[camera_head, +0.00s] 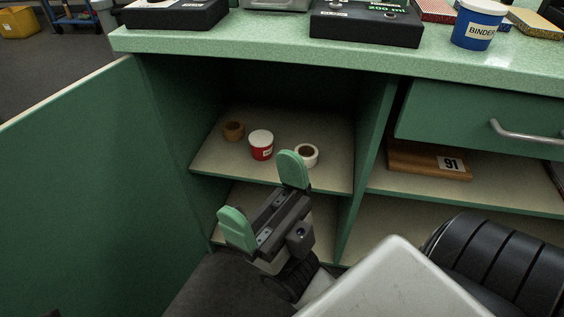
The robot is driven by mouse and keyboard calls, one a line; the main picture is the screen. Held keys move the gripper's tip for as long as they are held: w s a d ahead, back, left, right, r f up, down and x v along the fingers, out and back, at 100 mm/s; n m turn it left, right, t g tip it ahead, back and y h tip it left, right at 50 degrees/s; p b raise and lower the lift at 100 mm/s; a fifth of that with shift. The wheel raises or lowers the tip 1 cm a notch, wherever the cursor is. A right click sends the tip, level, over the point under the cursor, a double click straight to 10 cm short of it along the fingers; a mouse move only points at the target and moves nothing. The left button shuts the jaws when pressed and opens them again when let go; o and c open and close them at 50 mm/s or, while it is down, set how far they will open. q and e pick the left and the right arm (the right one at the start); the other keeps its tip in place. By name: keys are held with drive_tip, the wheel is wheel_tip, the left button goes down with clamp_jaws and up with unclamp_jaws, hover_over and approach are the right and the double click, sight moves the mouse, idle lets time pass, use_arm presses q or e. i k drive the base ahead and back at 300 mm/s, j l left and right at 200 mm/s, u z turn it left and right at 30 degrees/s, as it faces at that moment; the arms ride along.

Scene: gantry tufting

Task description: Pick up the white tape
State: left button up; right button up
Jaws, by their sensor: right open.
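The white tape (314,159) is a small roll with a brown core. It rests on the upper shelf (225,163) inside the open green cabinet. My right gripper (265,200) is open and empty, with two green-padded fingers, in front of the cabinet. Its right finger overlaps the left edge of the white tape in the picture. I cannot tell how far the finger is from the tape in depth. My left gripper is not in view.
A red cup with a white lid (261,146) stands left of the tape, and a brown tape roll (233,131) is farther left. The cabinet door (70,190) stands open at left. A divider (366,150) bounds the compartment at right. The green countertop (270,45) overhangs above.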

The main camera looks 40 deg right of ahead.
sight(310, 161)
drive_tip(key=z, duration=1.35)
drive_tip(key=i+l+u, duration=0.15)
drive_tip(key=l+u, duration=0.15)
drive_tip(key=u, duration=0.15)
drive_tip(key=l+u, duration=0.4)
drive_tip(key=i+j, duration=0.05)
drive_tip(key=j, duration=0.05)
